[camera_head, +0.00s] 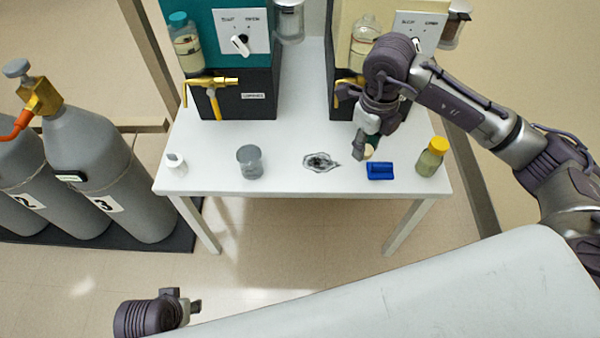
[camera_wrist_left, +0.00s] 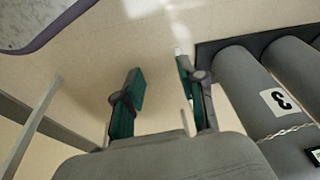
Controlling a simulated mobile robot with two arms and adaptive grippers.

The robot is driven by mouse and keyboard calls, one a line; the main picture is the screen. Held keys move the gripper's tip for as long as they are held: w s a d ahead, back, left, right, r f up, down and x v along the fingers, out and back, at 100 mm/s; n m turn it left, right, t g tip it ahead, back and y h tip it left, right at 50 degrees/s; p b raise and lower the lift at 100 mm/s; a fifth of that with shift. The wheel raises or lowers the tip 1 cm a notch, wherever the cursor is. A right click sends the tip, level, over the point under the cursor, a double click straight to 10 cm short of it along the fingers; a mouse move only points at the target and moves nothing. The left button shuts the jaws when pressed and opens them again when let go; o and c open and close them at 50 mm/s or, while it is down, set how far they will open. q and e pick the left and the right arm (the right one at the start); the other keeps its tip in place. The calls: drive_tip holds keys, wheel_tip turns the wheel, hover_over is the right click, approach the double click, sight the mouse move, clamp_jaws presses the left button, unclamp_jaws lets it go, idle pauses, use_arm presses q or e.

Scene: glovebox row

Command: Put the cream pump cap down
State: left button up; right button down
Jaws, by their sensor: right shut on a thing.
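My right gripper (camera_head: 365,147) is low over the right part of the white table (camera_head: 290,183). It is shut on a small cream piece, which looks like the cream pump cap (camera_head: 369,151). Most of the cap is hidden by the fingers, and I cannot tell whether it touches the table. My left gripper (camera_head: 196,307) is far from the table, at the lower left of the head view. In the left wrist view it is open (camera_wrist_left: 162,82), with nothing between its teal pads.
On the table stand a white container (camera_head: 176,163), a grey cup (camera_head: 250,162), a crumpled silvery patch (camera_head: 321,162), a blue object (camera_head: 381,171) and a yellow-capped bottle (camera_head: 432,157). Two machines with brass taps (camera_head: 211,83) stand behind. Grey gas cylinders (camera_head: 110,175) are at left.

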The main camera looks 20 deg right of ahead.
drive_tip(key=b, duration=0.2)
hover_over(314, 168)
wheel_tip(314, 168, down, 7)
drive_tip(key=shift+r, duration=0.2)
drive_tip(key=shift+f, duration=0.15)
wheel_tip(314, 168, down, 3)
drive_tip(key=shift+f, duration=0.4)
use_arm(q)
drive_tip(key=v, duration=0.7)
drive_tip(key=shift+w, duration=0.2)
drive_tip(key=shift+a, duration=0.1)
use_arm(e)
drive_tip(key=shift+f+b, duration=0.2)
drive_tip(key=shift+b, duration=0.1)
drive_tip(key=c, duration=0.8)
unclamp_jaws()
